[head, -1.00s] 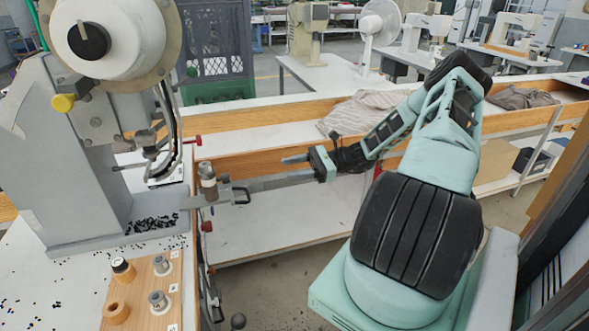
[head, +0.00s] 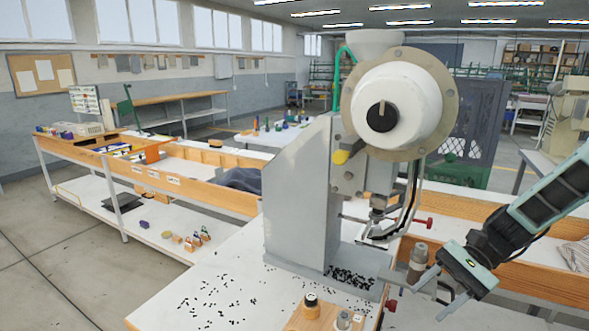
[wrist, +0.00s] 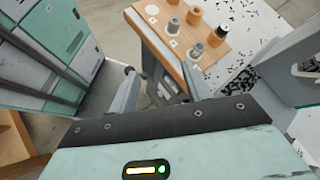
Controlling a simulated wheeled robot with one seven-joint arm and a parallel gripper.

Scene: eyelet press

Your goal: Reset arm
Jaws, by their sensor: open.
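My gripper (head: 440,292) is at the lower right of the head view, at the end of my teal arm. Its two fingers are spread apart with nothing between them. In the wrist view the open fingers (wrist: 165,92) point toward a wooden block (wrist: 185,40) holding several small cylindrical pieces.
Small black eyelets (head: 215,300) lie scattered over the white table around the press base. A long wooden-edged bench (head: 200,178) runs along the left. Open floor (head: 50,280) lies at the lower left.

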